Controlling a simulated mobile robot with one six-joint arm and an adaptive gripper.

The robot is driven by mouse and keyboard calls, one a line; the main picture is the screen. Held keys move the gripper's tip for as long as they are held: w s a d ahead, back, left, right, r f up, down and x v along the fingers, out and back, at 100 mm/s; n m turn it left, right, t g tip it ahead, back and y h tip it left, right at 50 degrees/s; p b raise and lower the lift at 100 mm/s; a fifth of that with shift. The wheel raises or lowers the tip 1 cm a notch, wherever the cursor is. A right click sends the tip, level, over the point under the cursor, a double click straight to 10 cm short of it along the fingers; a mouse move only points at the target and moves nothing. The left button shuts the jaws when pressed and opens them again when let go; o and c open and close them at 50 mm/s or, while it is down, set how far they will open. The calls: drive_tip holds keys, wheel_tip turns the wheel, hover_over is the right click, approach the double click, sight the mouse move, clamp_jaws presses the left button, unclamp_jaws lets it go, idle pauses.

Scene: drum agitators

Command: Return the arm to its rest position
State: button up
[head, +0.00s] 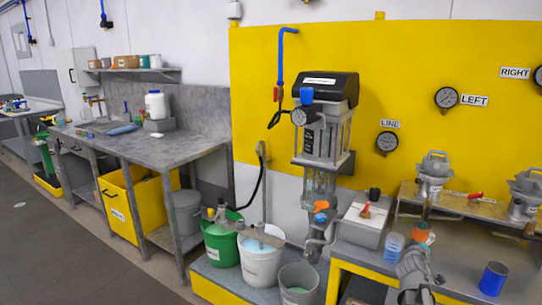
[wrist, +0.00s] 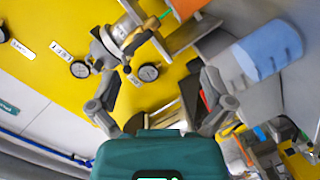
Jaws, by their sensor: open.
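My gripper (head: 414,264) shows in the head view at the lower right, as grey links above the front bench. In the wrist view my gripper (wrist: 155,62) has its two grey fingers spread wide, with nothing held between them. A clear and blue container (wrist: 265,52) appears beside the right finger, which overlaps its near edge in the picture; I cannot tell whether they touch. The same container (head: 393,246) stands just left of my gripper in the head view. An orange item (head: 421,231) is just behind the gripper. The rest of my arm is mostly out of view.
A dark blue can (head: 493,279) stands on the bench right of my gripper. A grey box with a red-handled valve (head: 363,220) is to the left. Metal valve units (head: 433,177) and gauges are behind. The agitator column (head: 323,130) and buckets (head: 261,255) stand further left.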

drive_tip(key=s+a+f+m+g+y, duration=0.2)
drive_tip(key=s+a+f+g+y, duration=0.4)
drive_tip(key=a, duration=0.7)
drive_tip(key=s+a+f+m+g+y, duration=0.25)
drive_tip(key=s+a+f+g, duration=0.4)
drive_tip(key=a, duration=0.65)
drive_tip(key=s+a+f+y, duration=0.1)
drive_tip(key=s+a+f, duration=0.1)
drive_tip(key=s+a, duration=0.35)
wheel_tip(320, 180, up, 14)
drive_tip(key=p, duration=1.4)
drive_tip(key=shift+w+f, duration=0.2)
drive_tip(key=shift+w, duration=0.1)
drive_tip(key=c, duration=0.7)
drive_tip(key=shift+o, duration=0.2)
